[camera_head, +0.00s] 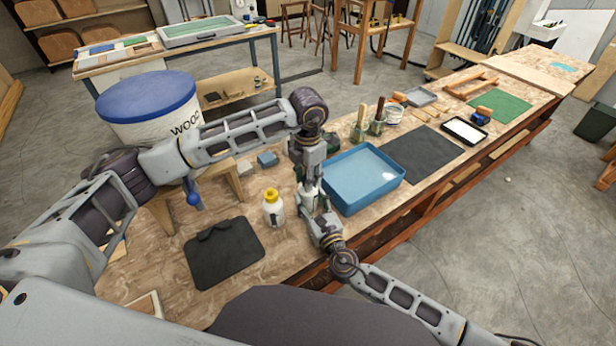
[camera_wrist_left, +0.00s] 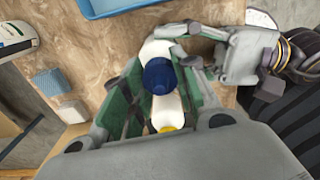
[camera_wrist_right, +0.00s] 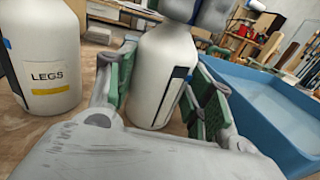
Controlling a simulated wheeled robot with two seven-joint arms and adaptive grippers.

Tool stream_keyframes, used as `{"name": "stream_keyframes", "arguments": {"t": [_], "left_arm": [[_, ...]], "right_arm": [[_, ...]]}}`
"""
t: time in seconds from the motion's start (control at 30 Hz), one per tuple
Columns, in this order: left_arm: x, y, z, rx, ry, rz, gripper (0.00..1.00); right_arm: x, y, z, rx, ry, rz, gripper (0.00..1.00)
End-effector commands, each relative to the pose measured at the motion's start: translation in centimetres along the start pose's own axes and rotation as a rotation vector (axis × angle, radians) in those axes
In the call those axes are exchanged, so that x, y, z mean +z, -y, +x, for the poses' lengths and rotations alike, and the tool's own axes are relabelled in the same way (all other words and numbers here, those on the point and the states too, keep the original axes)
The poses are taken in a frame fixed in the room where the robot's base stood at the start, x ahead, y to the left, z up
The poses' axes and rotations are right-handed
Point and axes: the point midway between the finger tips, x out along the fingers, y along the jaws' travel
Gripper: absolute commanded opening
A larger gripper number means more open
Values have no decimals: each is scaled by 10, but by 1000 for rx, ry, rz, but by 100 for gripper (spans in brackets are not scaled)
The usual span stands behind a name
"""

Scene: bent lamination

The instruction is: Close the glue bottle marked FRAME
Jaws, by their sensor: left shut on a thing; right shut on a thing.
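A white glue bottle (camera_wrist_right: 155,80) stands upright in my right gripper (camera_head: 316,210), which is shut around its body. Its label is turned edge-on in the right wrist view, with a blue strip, and I cannot read its name. My left gripper (camera_head: 309,188) comes down from above and is shut on a blue cap (camera_wrist_left: 158,75). The cap is over the bottle's top; I cannot tell whether it is seated. A second bottle with a yellow cap (camera_head: 272,195) stands close to the left; its label reads LEGS in the right wrist view (camera_wrist_right: 48,75).
A blue tray (camera_head: 376,201) stands just right of the grippers. A dark mat (camera_head: 225,252) lies front left, and a blue block (camera_head: 267,159) lies behind the bottles. A large WOOD tub (camera_head: 150,115) is at the left. Brushes and a green mat (camera_head: 500,107) are farther right.

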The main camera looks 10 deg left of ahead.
Motion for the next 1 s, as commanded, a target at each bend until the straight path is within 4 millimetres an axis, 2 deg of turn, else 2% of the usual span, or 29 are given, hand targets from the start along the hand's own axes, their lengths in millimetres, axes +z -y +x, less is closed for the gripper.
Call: {"name": "stream_keyframes", "arguments": {"t": [0.13, 0.27, 0.3, 0.43, 0.77, 1.0], "left_arm": [[0, 0, 0, 1, 1, 112, 0], [0, 0, 0, 0, 1, 105, 0], [0, 0, 0, 0, 1, 105, 33], [0, 0, 0, 0, 0, 104, 49], [0, 0, 0, 0, 0, 103, 50], [1, 0, -15, 1, 2, 103, 50]], "right_arm": [[0, 0, 0, 0, 0, 0, 0], [0, 0, 0, 0, 0, 0, 0], [0, 0, 0, 0, 0, 0, 0], [0, 0, 0, 0, 0, 0, 0], [0, 0, 0, 0, 0, 0, 0], [0, 0, 0, 0, 0, 0, 0]]}}
